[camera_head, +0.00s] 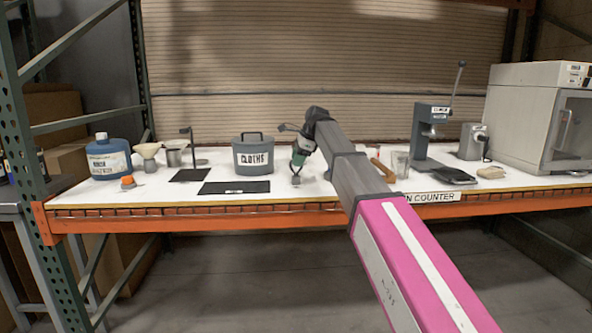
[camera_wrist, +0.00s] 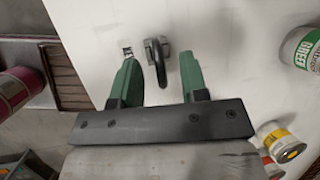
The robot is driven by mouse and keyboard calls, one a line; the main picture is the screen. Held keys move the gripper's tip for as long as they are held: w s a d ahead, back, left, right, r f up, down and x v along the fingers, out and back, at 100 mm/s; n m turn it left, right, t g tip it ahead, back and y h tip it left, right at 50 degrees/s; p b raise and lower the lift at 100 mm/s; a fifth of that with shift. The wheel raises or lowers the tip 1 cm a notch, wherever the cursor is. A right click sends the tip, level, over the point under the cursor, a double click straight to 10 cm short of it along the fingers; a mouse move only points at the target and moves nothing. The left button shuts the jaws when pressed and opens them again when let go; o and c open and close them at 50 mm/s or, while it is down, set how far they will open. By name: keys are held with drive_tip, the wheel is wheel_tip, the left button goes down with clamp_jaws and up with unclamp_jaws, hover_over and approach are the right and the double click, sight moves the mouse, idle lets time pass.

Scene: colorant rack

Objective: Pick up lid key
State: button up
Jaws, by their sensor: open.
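In the wrist view, a dark, looped handle-like piece on a small grey base, which looks like the lid key (camera_wrist: 152,62), stands on the white counter. My gripper (camera_wrist: 159,60) is open, with one green finger on each side of it. I see a gap on both sides and no contact. In the head view my gripper (camera_head: 298,165) points down over the middle of the counter. A small grey piece (camera_head: 296,180) shows just below the fingers there, too small to make out.
The white counter (camera_head: 225,205) holds a grey CLOTHS bin (camera_head: 253,154) to the left of my gripper and a clear glass (camera_head: 400,164) to the right. The wrist view shows a green-labelled can (camera_wrist: 302,50), a yellow-banded can (camera_wrist: 284,146) and a dark pink cylinder (camera_wrist: 18,88).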

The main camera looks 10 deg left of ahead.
drive_tip(key=shift+a+f, duration=0.3)
drive_tip(key=shift+f, duration=0.3)
drive_tip(key=shift+c, duration=0.3)
clamp_jaws()
drive_tip(key=shift+r, duration=0.1)
drive_tip(key=shift+w+r, duration=0.1)
drive_tip(key=shift+r, duration=0.45)
wheel_tip(320, 180, up, 2)
drive_tip(key=shift+r, duration=0.25)
drive_tip(key=s+a+r, duration=0.6)
drive_tip(key=s+r, duration=0.1)
drive_tip(key=s, duration=0.3)
drive_tip(key=shift+r, duration=0.15)
